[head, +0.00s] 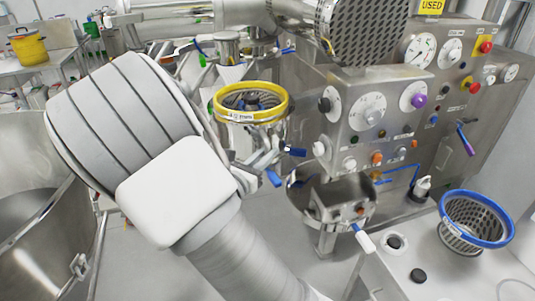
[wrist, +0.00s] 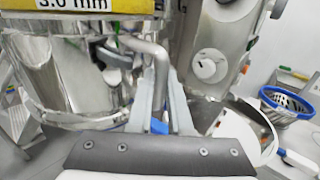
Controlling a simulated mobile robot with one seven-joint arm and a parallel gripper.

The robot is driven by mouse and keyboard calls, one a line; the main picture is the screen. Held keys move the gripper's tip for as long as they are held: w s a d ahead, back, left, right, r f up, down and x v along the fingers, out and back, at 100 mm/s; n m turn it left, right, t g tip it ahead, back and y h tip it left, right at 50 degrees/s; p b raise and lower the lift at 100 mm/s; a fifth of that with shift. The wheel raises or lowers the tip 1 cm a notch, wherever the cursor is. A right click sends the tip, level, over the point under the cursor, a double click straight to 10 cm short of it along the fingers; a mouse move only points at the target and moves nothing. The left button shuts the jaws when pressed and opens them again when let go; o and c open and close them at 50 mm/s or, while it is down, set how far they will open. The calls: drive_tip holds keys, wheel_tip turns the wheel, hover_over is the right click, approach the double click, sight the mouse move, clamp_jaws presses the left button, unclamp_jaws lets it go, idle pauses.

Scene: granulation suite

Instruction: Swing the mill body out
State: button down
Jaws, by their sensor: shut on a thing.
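The mill body (wrist: 75,85) is a shiny metal drum at the left of the wrist view, with a yellow band lettered "3.0 mm" at its top. In the head view the yellow ring (head: 221,106) sits at the top of what looks like the same body, beside the control panel. A bent metal handle (wrist: 150,47) stands out from the drum's right side. My gripper (wrist: 163,85) is shut on this handle, one finger on each side. In the head view my arm hides part of the body and most of the gripper.
The control panel (head: 345,139) with dials and knobs stands close on the right. A metal chute (head: 335,196) is below it. A blue-rimmed mesh basket (head: 477,218) sits on the bench at right. A large steel bowl (head: 45,245) is at left.

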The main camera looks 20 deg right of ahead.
drive_tip(key=shift+s+d+f, duration=0.1)
drive_tip(key=shift+s+d, duration=0.2)
drive_tip(key=shift+d, duration=0.05)
drive_tip(key=c, duration=0.8)
unclamp_jaws()
drive_tip(key=shift+s, duration=0.15)
drive_tip(key=shift+c, duration=0.2)
drive_tip(key=shift+a, duration=0.1)
drive_tip(key=v, duration=1.7)
drive_tip(key=shift+a, duration=0.2)
